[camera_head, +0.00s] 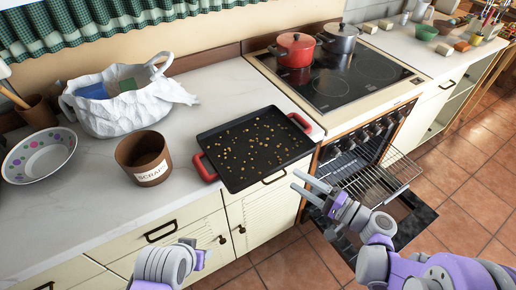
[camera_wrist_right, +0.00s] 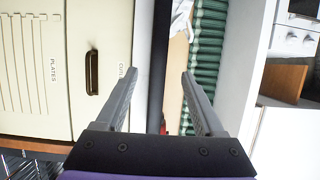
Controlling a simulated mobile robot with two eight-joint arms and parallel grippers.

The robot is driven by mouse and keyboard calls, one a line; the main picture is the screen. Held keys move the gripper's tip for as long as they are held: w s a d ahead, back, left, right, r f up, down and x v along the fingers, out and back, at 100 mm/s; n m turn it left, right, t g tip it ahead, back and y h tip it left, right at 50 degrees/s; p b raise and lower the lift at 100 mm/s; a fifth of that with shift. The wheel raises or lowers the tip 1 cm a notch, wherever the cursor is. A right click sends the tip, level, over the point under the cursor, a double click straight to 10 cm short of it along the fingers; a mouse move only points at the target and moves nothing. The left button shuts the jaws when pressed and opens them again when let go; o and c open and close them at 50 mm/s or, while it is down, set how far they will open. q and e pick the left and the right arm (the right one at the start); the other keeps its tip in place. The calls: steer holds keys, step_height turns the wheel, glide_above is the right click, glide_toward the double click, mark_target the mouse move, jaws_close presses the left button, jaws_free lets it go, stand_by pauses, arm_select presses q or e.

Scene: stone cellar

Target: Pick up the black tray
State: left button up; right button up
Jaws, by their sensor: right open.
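The black tray (camera_head: 238,178) lies flat on the white counter, its front edge near or over the counter's front edge. It has red handles at its left (camera_head: 204,168) and right (camera_head: 300,123) ends, and many small tan bits are scattered on it. My right gripper (camera_head: 296,180) is open and empty, in front of and to the right of the tray, not touching it. In the right wrist view a dark strip (camera_wrist_right: 158,60), apparently the tray edge-on, shows between the open fingers (camera_wrist_right: 139,66). Part of my left arm shows at the lower left; its fingers are not visible.
A brown scraps pot (camera_head: 142,160) stands left of the tray, with a white bag (camera_head: 130,112) and dotted bowl (camera_head: 38,155) beyond. A red pot (camera_head: 295,50) and grey pot (camera_head: 338,38) sit on the stove. The oven door (camera_head: 410,215) hangs open below, near my right arm.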

mark_target(280, 169)
steer(key=x, duration=0.9)
steer(key=shift+w+p, duration=0.4)
steer(key=shift+d, duration=0.1)
steer(key=shift+c, duration=0.3)
jaws_close()
stand_by(0.6)
